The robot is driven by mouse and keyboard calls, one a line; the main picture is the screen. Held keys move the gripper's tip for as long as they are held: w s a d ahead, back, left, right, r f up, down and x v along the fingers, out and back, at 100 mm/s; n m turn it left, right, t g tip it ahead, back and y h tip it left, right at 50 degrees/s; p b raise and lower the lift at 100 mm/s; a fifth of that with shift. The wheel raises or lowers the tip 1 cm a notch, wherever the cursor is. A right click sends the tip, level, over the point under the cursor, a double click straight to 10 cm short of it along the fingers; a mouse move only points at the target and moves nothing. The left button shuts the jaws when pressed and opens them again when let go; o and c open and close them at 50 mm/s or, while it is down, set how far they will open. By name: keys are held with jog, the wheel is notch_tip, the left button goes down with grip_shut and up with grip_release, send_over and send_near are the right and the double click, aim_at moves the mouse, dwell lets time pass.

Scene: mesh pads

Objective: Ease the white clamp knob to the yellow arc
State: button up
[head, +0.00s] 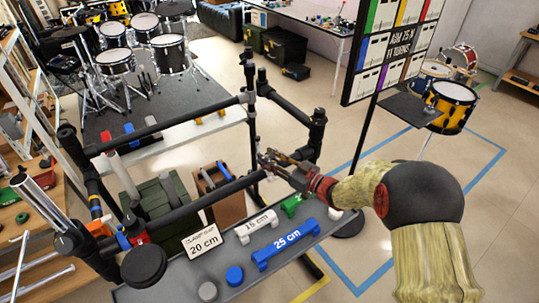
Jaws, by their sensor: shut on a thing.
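My gripper (268,160) reaches in from the right, its fingers shut at the right end of the lower black bar of a tube rack (190,208). The thing between the fingers is small and mostly hidden by them; I take it to be the white clamp knob, but its colour and turn do not show clearly. I cannot make out the yellow arc in this view.
A grey tray (184,283) below holds a blue 25 cm block (284,246), a white block (257,226) and round caps. Black rack posts (317,128) stand close behind my gripper. A drum (450,107) stands at the right. Floor inside the blue tape is mostly clear.

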jog(key=shift+n+g+y+p, duration=0.35)
jog(key=shift+n+g+y, duration=0.3)
jog(key=shift+g, duration=0.25)
jog(key=shift+n+g+y, duration=0.25)
jog(key=shift+n+g, duration=0.1)
jog(key=shift+g, duration=0.05)
jog(key=o, duration=1.1)
jog(key=shift+o, duration=0.3)
jog(key=v, duration=1.2)
jog(key=shift+a, duration=0.1)
